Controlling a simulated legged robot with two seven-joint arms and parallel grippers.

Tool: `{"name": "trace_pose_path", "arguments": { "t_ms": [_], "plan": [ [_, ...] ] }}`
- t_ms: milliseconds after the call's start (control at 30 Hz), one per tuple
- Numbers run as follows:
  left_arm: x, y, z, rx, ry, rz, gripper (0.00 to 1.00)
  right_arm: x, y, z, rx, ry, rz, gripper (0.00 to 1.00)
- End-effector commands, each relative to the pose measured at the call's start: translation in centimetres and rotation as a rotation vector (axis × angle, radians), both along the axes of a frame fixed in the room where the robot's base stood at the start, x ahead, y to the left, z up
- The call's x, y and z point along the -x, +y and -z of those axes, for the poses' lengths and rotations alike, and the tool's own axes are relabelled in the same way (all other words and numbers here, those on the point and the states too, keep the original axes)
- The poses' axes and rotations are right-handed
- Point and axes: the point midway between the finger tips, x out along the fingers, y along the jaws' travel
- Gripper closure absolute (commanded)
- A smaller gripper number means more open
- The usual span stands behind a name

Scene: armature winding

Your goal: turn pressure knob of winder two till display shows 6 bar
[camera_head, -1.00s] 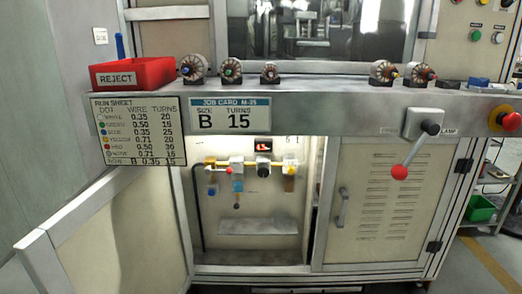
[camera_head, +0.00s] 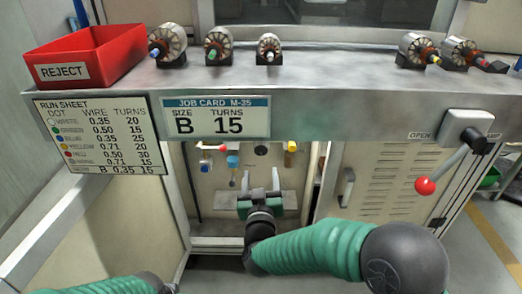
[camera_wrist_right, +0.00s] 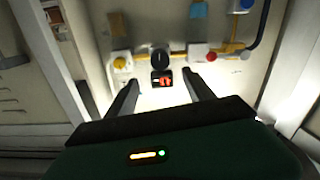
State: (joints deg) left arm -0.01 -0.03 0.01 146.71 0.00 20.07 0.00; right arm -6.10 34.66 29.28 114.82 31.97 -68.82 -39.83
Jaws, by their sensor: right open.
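The black pressure knob (camera_head: 261,150) sits on the panel inside the open cabinet, just under the bench edge. In the right wrist view, which is upside down, the knob (camera_wrist_right: 160,58) is beside a small display with red digits (camera_wrist_right: 163,78) that I cannot read for certain. The display is hidden in the head view. My right gripper (camera_head: 260,180) is open and empty, in front of the panel and below the knob. Its two fingers (camera_wrist_right: 160,88) point toward the knob and display, apart from them. Only part of my left arm shows at the bottom left; its gripper is out of view.
The open cabinet door (camera_head: 90,225) stands left, the closed vented door (camera_head: 385,180) right. A red-knobbed lever (camera_head: 426,185) projects at right. The bench edge (camera_head: 320,115) overhangs the opening.

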Motion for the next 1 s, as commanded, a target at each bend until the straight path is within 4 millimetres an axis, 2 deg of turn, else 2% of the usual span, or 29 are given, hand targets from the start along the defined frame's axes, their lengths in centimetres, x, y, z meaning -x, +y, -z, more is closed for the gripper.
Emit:
{"name": "trace_pose_path", "arguments": {
  "t_ms": [33, 300, 500, 633, 867, 1000],
  "plan": [
    [0.0, 0.0, 1.3, 0.0, 0.0, 0.0, 1.0, -1.4, -0.1, 0.7, -0.003, -0.002, 0.004, 0.39],
    [0.0, 0.0, 4.3, 0.0, 0.0, 0.0, 1.0, -8.4, -0.1, 0.7, -0.004, -0.001, 0.001, 0.39],
    [0.0, 0.0, 5.5, 0.0, 0.0, 0.0, 1.0, -11.9, 0.0, 0.3, -0.002, -0.001, 0.0, 0.39],
    [0.0, 0.0, 5.6, 0.0, 0.0, 0.0, 1.0, -12.7, 0.0, 0.1, -0.001, -0.001, -0.001, 0.39],
    [0.0, 0.0, 5.6, 0.0, -0.001, 0.0, 1.0, -12.8, 0.0, 0.0, 0.0, 0.0, -0.002, 0.39],
    [0.0, 0.0, 5.6, 0.0, -0.001, 0.0, 1.0, -12.8, 0.0, 0.0, 0.0, 0.0, -0.002, 0.56]
  ]
}}
